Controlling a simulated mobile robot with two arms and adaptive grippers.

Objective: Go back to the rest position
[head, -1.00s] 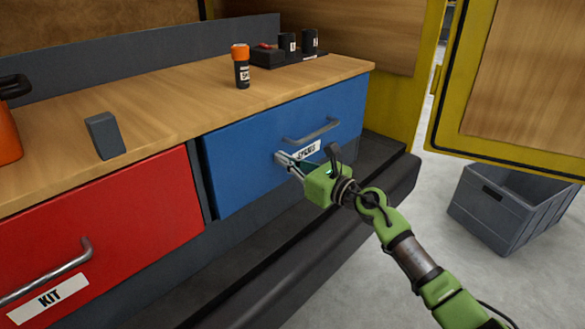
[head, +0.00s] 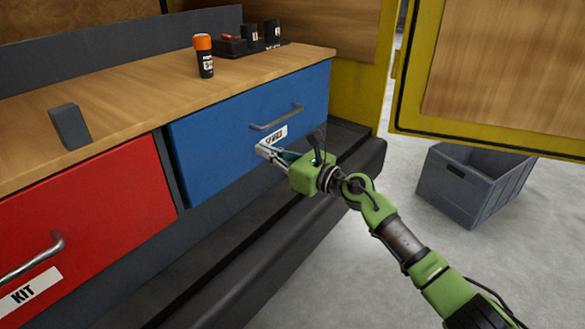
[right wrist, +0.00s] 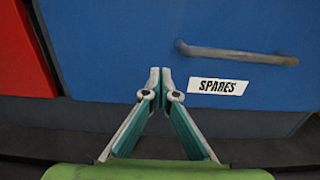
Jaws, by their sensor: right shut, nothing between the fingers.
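My right gripper (head: 262,150) is shut and empty in front of the blue drawer (head: 215,140), just below its handle (head: 277,117) and beside its SPARES label (head: 276,135). In the right wrist view the shut fingertips (right wrist: 160,72) stand left of the label (right wrist: 218,86) and below the handle (right wrist: 235,54), holding nothing. The blue drawer (right wrist: 120,50) looks closed. Whether the fingertips touch its front I cannot tell. My left gripper is not in view.
A red drawer (head: 90,215) with a KIT label is at the left. On the wooden counter (head: 130,95) stand an orange-capped canister (head: 204,58), a grey block (head: 69,127) and a black tray (head: 235,46). A grey crate (head: 470,185) sits on the floor below an open yellow-framed door (head: 490,75).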

